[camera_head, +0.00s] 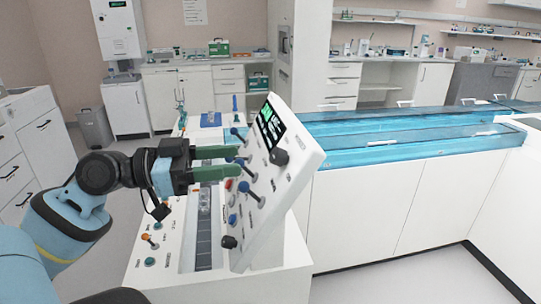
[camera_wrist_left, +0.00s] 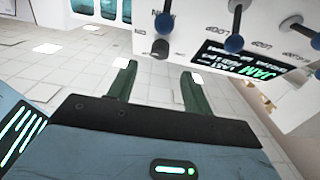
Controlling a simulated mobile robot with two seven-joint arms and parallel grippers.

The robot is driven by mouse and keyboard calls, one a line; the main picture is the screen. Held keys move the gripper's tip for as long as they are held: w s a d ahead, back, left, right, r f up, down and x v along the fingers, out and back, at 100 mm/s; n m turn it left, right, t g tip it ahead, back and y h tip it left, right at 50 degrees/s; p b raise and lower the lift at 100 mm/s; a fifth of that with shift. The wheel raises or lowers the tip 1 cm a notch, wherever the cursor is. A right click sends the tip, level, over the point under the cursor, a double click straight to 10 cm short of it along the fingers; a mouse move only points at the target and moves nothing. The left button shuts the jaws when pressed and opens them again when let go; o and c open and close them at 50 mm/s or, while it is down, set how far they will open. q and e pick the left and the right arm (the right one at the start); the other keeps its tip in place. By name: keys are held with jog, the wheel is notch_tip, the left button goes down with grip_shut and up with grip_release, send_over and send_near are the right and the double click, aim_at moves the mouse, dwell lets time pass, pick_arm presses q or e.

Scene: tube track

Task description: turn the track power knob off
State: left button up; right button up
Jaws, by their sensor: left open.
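A tilted white control panel (camera_head: 285,195) stands on the white bench. It carries a black knob (camera_head: 279,156) below its display, another black knob (camera_head: 229,242) at its lower corner, and several blue-tipped levers. I cannot read which knob is track power. My left gripper (camera_head: 238,161) is open and empty, its green fingers pointing at the panel's left side, overlapping the lever area; contact cannot be told. In the left wrist view the open fingers (camera_wrist_left: 158,70) lie below a black knob (camera_wrist_left: 160,49) and a blue lever tip (camera_wrist_left: 163,23). My right gripper is not in view.
The panel's display (camera_head: 269,124) is lit; in the wrist view its green text reads JAM. A lower panel with small buttons and an orange-tipped lever (camera_head: 147,238) lies left of it. A blue-covered track (camera_head: 400,140) runs off to the right. Open floor lies at left.

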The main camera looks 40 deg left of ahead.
aim_at(272, 157)
pick_arm(q)
jog(key=p+x, duration=0.1)
jog(key=x, duration=0.5)
jog(key=shift+w+d+r+p, duration=0.15)
jog(key=shift+p, duration=0.2)
jog(key=shift+w+d, duration=0.4)
jog(key=shift+w, duration=0.05)
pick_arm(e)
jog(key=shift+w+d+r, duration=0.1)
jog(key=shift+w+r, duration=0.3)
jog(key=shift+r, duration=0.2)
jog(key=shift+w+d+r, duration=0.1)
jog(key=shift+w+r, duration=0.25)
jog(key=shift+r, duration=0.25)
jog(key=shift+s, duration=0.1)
